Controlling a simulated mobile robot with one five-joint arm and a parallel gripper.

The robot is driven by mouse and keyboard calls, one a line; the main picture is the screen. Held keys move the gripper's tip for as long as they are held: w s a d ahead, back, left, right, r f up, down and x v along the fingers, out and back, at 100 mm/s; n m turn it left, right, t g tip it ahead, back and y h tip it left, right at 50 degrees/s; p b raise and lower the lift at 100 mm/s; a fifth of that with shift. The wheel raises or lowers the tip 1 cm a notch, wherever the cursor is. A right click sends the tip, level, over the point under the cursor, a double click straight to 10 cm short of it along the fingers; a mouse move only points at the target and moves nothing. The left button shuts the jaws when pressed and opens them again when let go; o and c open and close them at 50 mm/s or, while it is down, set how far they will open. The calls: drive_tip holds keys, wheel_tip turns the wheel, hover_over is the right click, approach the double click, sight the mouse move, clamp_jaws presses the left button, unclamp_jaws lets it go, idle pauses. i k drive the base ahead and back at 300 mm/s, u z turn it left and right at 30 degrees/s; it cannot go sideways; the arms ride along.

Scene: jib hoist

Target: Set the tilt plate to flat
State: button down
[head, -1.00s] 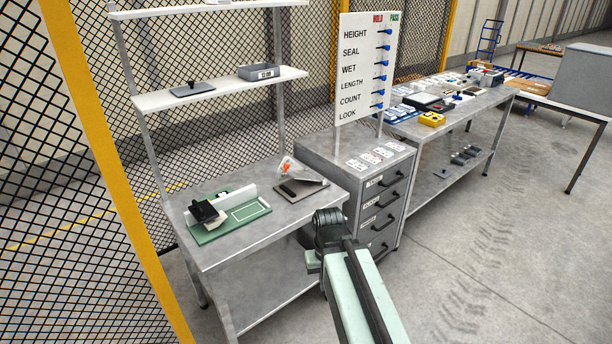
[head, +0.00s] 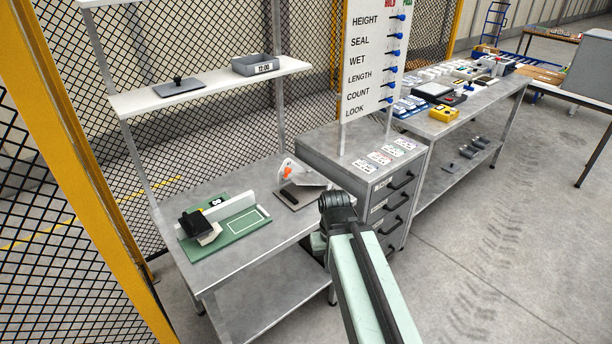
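What looks like the tilt plate (head: 312,181) is a small pale grey plate on a dark flat base (head: 292,200), on the right part of the near metal bench. It appears sloped, not flat. A clear upright piece with an orange mark (head: 287,171) stands at its left end. My arm reaches up from the bottom of the head view, and its dark joint stands in front of the bench's right edge, to the right of the plate and apart from it in the picture. My gripper's fingers are hidden behind the arm, so I cannot see whether they hold anything.
A green board (head: 240,222) with a white fence and a black-topped device (head: 200,225) is on the bench's left. A drawer cabinet (head: 333,150) with cards stands right of the bench under a sign board (head: 372,65). Yellow-framed mesh fencing is at left. Open floor lies at right.

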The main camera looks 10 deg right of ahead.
sight(312, 178)
drive_tip(key=z, duration=0.05)
drive_tip(key=k, duration=1.1)
drive_tip(key=u, duration=0.6)
drive_tip(key=i, duration=2)
drive_tip(key=z, duration=0.7)
drive_tip(key=k, duration=0.6)
drive_tip(key=z, duration=0.25)
drive_tip(key=i, duration=0.6)
drive_tip(key=u, duration=0.2)
